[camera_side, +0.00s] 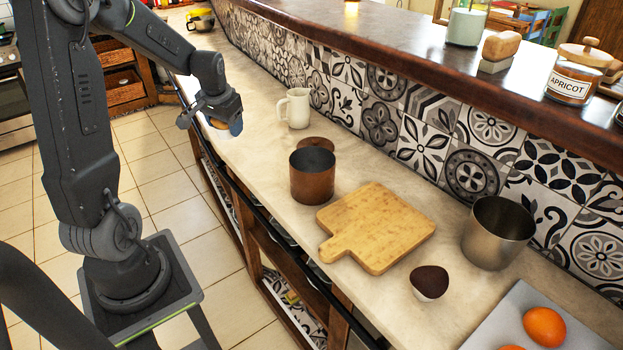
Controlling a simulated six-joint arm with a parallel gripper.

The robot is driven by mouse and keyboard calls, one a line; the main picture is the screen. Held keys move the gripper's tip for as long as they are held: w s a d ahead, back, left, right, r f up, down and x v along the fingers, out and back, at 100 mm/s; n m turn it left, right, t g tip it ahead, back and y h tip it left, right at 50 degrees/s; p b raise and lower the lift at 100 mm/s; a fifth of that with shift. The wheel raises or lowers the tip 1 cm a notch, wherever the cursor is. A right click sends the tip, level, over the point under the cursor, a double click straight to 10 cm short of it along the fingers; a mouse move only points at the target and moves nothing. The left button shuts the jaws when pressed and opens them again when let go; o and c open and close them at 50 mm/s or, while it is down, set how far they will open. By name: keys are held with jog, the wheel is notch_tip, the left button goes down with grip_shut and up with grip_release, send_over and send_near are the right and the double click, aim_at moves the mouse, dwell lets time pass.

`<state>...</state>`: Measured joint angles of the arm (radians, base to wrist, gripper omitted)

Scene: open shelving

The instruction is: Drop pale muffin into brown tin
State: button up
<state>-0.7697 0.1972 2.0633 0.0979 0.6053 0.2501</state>
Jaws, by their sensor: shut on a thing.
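The brown tin (312,182) stands upright on the counter, left of the wooden board, and its dark top faces up. My gripper (219,122) is at the far left of the counter, beyond and to the left of the tin and apart from it. It is shut on a small tan-and-white thing (218,124), which looks like the pale muffin. The fingers hide most of it, and I cannot tell whether it touches the counter. A dark-topped muffin (429,283) in a pale wrapper sits in front of the board.
A brown round lid (315,144) lies behind the tin. A cream jug (295,108) stands near my gripper. A wooden board (380,225), a metal pot (497,233) and a grey tray (520,305) with oranges are to the right. The tiled wall bounds the counter (265,160) behind.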

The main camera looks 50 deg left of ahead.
jog(key=w+d+r, duration=0.5)
jog(key=w+d, duration=0.1)
jog(key=d, duration=0.4)
send_near(313, 150)
jog(key=shift+s+d+f, duration=0.6)
jog(key=shift+d+f, duration=0.05)
jog(key=shift+f, duration=0.1)
jog(key=shift+w+a, duration=0.1)
jog(key=shift+a, duration=0.05)
jog(key=shift+f, duration=0.15)
dwell(0.4)
jog(key=shift+f, duration=2.4)
